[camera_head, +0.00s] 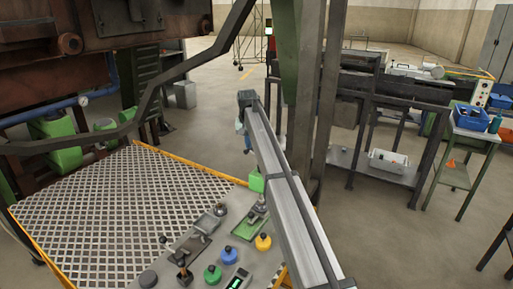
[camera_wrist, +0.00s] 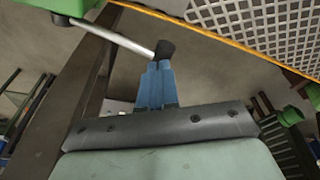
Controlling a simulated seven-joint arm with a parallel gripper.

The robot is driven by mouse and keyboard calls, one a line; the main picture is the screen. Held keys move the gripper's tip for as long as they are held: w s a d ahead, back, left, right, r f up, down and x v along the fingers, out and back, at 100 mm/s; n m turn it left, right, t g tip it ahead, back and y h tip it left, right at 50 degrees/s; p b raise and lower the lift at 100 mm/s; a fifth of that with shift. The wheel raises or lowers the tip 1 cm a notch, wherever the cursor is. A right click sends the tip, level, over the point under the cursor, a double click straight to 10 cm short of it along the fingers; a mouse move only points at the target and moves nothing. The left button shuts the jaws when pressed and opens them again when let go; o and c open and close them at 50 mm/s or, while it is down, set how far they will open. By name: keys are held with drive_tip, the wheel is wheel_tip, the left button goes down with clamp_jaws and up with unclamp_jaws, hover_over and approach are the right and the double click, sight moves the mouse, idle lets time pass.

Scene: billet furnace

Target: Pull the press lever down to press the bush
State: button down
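A pale metal rod with a black knob (camera_wrist: 165,49) crosses the upper part of the wrist view. Its other end meets a green part at the top left edge. It looks like a lever, but I cannot tell for sure that it is the press lever. My gripper (camera_wrist: 159,66) has blue fingers lying close together, with no clear gap. Their tips are right at the knob in the picture; I cannot tell whether they touch it. In the head view my gripper (camera_head: 245,141) is small and partly hidden by my arm. I cannot make out a bush.
A control panel (camera_head: 148,279) with several knobs and buttons is below, next to a yellow-edged grating (camera_head: 100,215). A green block (camera_head: 257,183) is close beside my arm. A dark steel post (camera_head: 327,100) rises behind it.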

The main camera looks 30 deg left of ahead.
drive_tip(key=shift+x, duration=1)
idle(0.9)
drive_tip(key=shift+s+a+r, duration=0.15)
drive_tip(key=shift+w+a+v, duration=0.1)
drive_tip(key=shift+w+v, duration=0.1)
drive_tip(key=shift+v, duration=0.85)
drive_tip(key=shift+w+a+v, duration=0.1)
drive_tip(key=shift+w+v, duration=0.05)
drive_tip(key=shift+v, duration=0.9)
drive_tip(key=shift+w+a+v, duration=0.1)
drive_tip(key=shift+w+v, duration=0.1)
drive_tip(key=shift+v, duration=0.8)
drive_tip(key=shift+r, duration=0.3)
drive_tip(key=v, duration=0.4)
drive_tip(key=shift+w+a+r, duration=0.3)
drive_tip(key=shift+r, duration=0.1)
drive_tip(key=shift+d, duration=0.1)
